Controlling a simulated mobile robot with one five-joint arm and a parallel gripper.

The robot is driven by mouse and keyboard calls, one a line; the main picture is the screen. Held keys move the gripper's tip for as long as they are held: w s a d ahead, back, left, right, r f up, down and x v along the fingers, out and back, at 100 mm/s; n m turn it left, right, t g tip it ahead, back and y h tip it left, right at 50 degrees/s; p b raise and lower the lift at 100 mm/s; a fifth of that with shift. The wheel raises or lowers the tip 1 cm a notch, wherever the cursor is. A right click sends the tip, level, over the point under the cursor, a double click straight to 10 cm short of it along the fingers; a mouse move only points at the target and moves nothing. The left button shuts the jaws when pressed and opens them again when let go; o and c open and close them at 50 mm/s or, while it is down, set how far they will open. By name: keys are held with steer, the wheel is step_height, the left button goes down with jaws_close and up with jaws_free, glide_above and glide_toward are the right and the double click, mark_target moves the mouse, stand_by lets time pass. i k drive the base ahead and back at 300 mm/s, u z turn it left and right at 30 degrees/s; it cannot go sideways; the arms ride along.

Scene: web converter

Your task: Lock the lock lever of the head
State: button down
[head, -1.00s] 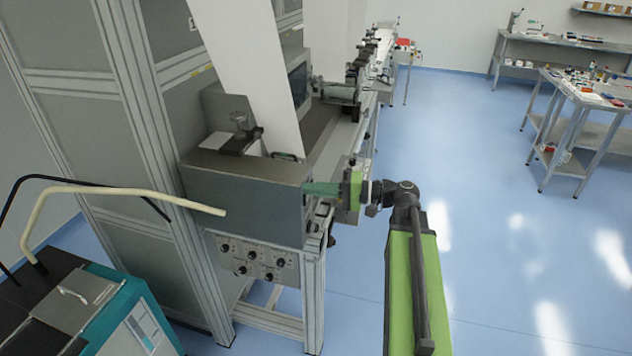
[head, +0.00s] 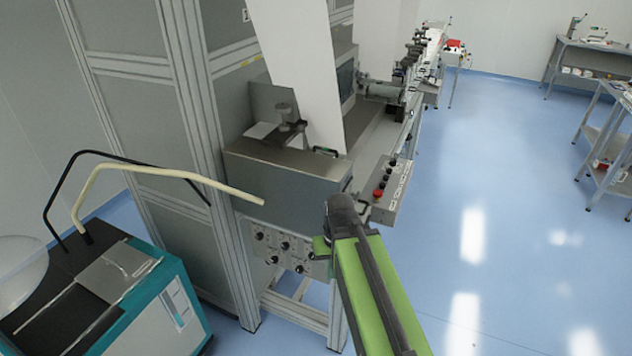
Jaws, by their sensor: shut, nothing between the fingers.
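A dark clamp-like fitting with an upright round grey knob (head: 284,112) stands above a grey box-shaped housing (head: 285,188) on the machine. A small dark handle with a green part (head: 325,151) lies just right of it, by the white web. I cannot tell which of these is the lock lever or how it is set. My green arm reaches up from the bottom to the front right corner of the housing. My gripper's fingers are hidden behind my own arm; only a bit of green wrist shows left of the dark joint.
The white web (head: 305,70) hangs down behind the housing. A cream hose (head: 170,173) arches from a teal and black unit (head: 150,300) at the left. A control panel with a red button (head: 380,192) is right of my arm. The blue floor at right is open.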

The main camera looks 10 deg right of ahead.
mark_target(300, 128)
steer(key=u, duration=0.75)
steer(key=k, duration=0.1)
steer(key=u, duration=2.8)
steer(key=k, duration=0.65)
steer(key=z, duration=2.35)
steer(key=i, duration=0.7)
steer(key=u, duration=0.15)
